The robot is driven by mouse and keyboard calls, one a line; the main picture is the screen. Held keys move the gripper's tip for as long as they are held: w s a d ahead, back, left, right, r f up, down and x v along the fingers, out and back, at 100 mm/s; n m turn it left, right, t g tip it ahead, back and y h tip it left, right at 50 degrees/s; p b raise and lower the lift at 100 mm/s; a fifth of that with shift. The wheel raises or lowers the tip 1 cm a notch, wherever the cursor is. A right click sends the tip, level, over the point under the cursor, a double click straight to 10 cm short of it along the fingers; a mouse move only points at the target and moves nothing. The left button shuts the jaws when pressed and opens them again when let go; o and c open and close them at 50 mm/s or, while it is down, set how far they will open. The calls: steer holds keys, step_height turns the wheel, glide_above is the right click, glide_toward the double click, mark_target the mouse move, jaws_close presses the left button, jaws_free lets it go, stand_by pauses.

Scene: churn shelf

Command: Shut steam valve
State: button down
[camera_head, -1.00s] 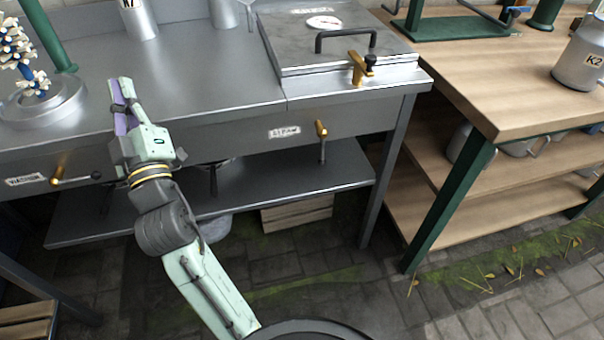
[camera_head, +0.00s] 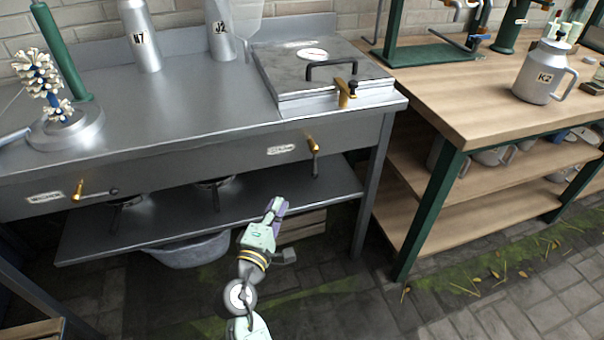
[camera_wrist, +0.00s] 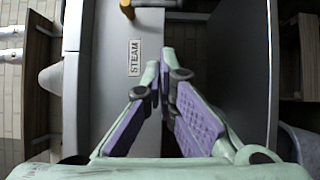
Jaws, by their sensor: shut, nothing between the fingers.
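The steam valve has a brass body (camera_head: 313,144) and a thin grey lever (camera_head: 315,167) hanging straight down. It sits on the bench's front panel at the right. Left of it is a small label (camera_head: 282,150), which reads STEAM in the wrist view (camera_wrist: 134,58). The brass body also shows at that view's top edge (camera_wrist: 127,9). My gripper (camera_head: 277,204) is below and left of the valve, in front of the lower shelf, apart from the lever. In the wrist view its purple-padded fingers (camera_wrist: 165,72) are together and empty.
A second brass valve (camera_head: 78,189) at the left has its lever pointing right. A lidded metal box (camera_head: 318,75) stands above the steam valve. The lower shelf (camera_head: 150,220) and a bench leg (camera_head: 374,190) are near my arm. A wooden table (camera_head: 470,105) stands to the right.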

steer(key=shift+w, duration=0.1)
steer(key=d+p+x, duration=0.2)
steer(key=p+x, duration=0.2)
steer(key=x, duration=0.8)
steer(key=shift+d, duration=0.4)
steer(key=shift+w+d+f+n+b, duration=0.15)
steer(key=shift+n+b, duration=0.25)
steer(key=shift+b, duration=0.45)
